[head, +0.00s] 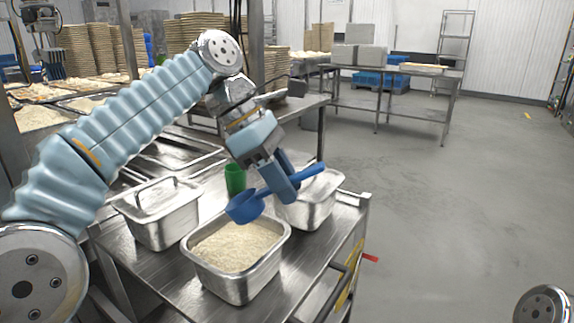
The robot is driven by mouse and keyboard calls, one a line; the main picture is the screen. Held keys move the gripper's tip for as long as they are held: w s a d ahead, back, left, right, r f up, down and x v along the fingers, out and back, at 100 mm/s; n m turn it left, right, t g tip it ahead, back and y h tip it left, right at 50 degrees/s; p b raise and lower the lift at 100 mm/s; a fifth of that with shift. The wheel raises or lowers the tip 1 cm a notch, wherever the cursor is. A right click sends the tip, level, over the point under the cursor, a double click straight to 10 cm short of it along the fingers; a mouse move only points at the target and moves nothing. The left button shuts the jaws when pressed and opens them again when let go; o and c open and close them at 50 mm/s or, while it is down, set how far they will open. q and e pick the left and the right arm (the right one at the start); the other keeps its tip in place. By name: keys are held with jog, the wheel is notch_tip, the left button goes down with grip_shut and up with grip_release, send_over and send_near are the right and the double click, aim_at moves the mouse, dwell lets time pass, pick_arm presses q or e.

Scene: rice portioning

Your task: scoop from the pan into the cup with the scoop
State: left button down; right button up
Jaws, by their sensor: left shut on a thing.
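My left gripper (283,180) is shut on the handle of a blue scoop (246,206). The scoop's bowl hangs above the back edge of a steel pan (234,288), apart from the rice as far as I can tell. The pan is filled with pale rice (235,247) and stands at the front of the steel table. A green cup (235,179) stands behind the scoop, partly hidden by it. Whether the scoop holds rice cannot be seen. My right gripper is not in view.
A lidded steel pan (160,212) stands left of the rice pan, and another steel pan (309,207) stands behind it to the right, partly covered by the scoop's handle. The steel table (170,277) has bare room at its front left. Open floor lies to the right.

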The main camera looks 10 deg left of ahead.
aim_at(263, 190)
pick_arm(q)
jog(key=a+f, duration=0.1)
jog(key=f, duration=0.2)
jog(key=a+f, duration=0.1)
jog(key=f, duration=0.5)
jog(key=shift+a+b, duration=0.3)
jog(key=shift+a, duration=0.1)
jog(key=shift+s+a, duration=0.1)
jog(key=shift+a, duration=0.8)
jog(key=shift+r+y+p, duration=0.3)
jog(key=shift+r+y, duration=0.6)
jog(key=shift+r, duration=3.75)
